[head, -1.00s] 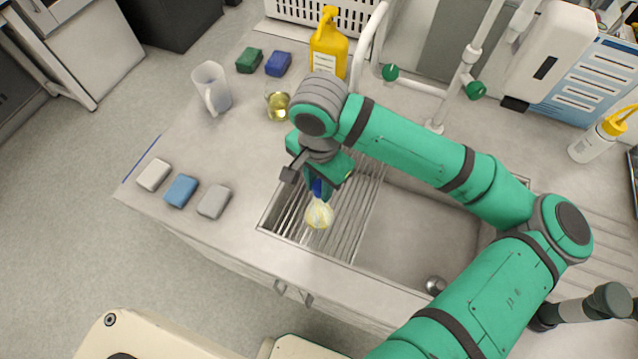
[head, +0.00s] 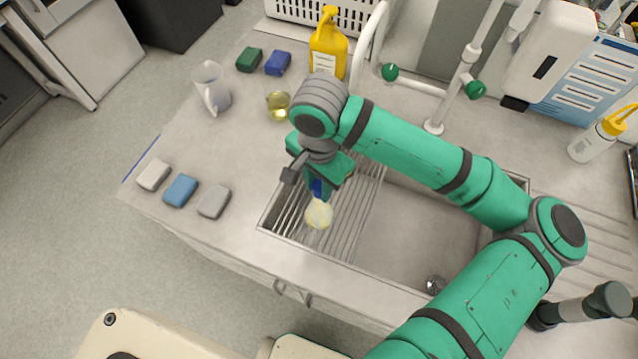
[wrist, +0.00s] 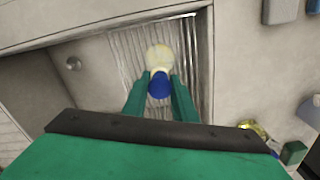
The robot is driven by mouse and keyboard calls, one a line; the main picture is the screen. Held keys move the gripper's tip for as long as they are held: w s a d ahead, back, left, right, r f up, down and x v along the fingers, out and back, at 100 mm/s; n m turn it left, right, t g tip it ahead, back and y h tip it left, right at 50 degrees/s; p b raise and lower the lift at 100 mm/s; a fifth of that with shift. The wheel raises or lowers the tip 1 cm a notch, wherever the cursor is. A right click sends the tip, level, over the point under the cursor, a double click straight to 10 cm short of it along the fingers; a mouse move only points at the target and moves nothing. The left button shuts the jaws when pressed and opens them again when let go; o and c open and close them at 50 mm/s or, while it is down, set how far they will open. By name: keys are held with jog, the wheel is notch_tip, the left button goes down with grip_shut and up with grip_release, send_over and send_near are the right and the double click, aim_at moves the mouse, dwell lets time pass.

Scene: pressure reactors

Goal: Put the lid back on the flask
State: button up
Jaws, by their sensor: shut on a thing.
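The flask (head: 318,214) is a small rounded vessel with pale yellow contents, over the ribbed drainer at the left of the sink. It also shows in the wrist view (wrist: 159,56). A blue lid (wrist: 159,84) is at the flask's neck end, between my fingertips; in the head view only a bit of blue (head: 317,188) shows. My gripper (wrist: 160,92) is shut on the blue lid. I cannot tell whether the lid is seated on the neck, or whether the flask touches the drainer.
The drainer (head: 350,215) lies beside the open sink basin (head: 425,235). A beaker of yellow liquid (head: 278,104), a clear jug (head: 211,88) and a yellow bottle (head: 328,48) stand behind. Several sponges lie on the counter, including a blue one (head: 181,190). The counter's left middle is clear.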

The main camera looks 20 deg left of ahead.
dwell(0.4)
jog(key=o, duration=1.6)
jog(key=shift+r, duration=3.5)
grip_shut()
